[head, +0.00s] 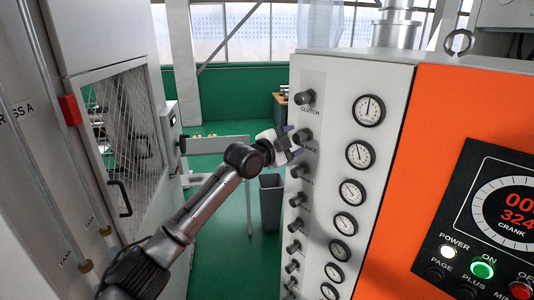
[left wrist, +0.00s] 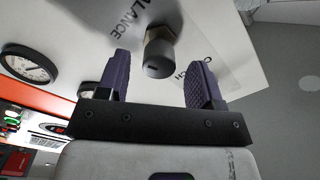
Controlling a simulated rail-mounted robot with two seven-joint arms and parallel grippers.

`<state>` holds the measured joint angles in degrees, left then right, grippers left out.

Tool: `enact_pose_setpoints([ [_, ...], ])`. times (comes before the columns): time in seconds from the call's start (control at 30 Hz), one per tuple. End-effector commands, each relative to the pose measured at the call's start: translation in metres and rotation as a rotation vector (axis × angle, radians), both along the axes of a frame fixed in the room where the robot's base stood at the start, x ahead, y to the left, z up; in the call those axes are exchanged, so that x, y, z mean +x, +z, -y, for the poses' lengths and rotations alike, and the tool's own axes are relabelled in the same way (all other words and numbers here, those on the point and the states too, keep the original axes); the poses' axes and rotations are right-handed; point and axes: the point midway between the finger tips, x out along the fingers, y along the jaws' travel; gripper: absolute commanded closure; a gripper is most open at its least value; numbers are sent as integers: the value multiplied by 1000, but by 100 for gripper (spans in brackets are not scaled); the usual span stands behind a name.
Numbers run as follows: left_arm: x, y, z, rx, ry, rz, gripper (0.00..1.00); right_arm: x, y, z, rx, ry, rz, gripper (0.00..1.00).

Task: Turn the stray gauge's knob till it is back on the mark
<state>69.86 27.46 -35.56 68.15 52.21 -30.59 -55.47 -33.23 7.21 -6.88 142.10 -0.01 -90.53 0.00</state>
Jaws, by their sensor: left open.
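A column of dark knobs runs down the white panel (head: 338,75) in the head view, beside a column of round gauges. My left gripper (head: 291,143) is at the second knob from the top, the BALANCE knob (head: 303,135). In the left wrist view this knob (left wrist: 159,53) stands between the two open purple fingers, with a gap on each side. The top gauge (head: 369,110) has its needle about straight up. The second gauge (head: 360,154) has its needle a little left of up. Lower needles are too small to read surely. My right gripper is out of view.
The CLUTCH knob (head: 305,97) sits just above my gripper and another knob (head: 299,171) just below. An orange panel (head: 440,110) with a display and buttons is at the right. A grey bin (head: 271,202) stands on the green floor behind my arm.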

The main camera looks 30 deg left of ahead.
Motion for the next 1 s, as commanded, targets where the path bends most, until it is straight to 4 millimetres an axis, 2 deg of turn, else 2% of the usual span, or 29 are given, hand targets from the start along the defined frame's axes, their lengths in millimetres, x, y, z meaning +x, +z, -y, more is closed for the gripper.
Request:
enact_pose_setpoints([
  [0.3,-53,-4,-21,3,1,1,40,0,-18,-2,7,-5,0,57],
  [0.5,-81,-3,-32,2,1,0,40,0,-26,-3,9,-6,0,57],
  [0.7,-98,-2,-39,0,1,-1,40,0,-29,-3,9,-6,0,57],
  [1.0,-104,-1,-40,0,0,-2,40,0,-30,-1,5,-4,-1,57],
])
